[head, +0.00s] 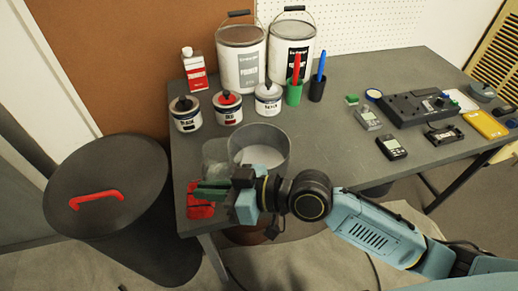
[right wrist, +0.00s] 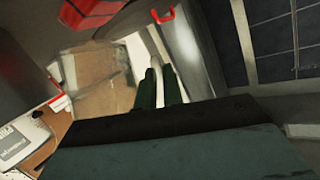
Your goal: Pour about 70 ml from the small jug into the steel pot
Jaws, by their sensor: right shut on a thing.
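The steel pot (head: 281,152) is a wide grey cylinder standing upright near the front left of the table, with pale contents visible inside. The small jug (head: 214,151) is clear and see-through, just left of the pot in the head view. My right gripper (head: 211,190) has green fingers and is shut on the jug, in front of the pot's left side. In the right wrist view the gripper (right wrist: 160,90) shows its fingers close together, with a clear, blurred shape beside them. The jug's liquid level and exact tilt are hard to tell. My left gripper is not in view.
A red item (head: 198,208) lies at the table's front left corner. Small paint tins (head: 186,118), large cans (head: 241,65) and a red-white bottle (head: 194,70) stand behind. A dark bin (head: 110,220) stands left. Electronics (head: 415,108) lie right.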

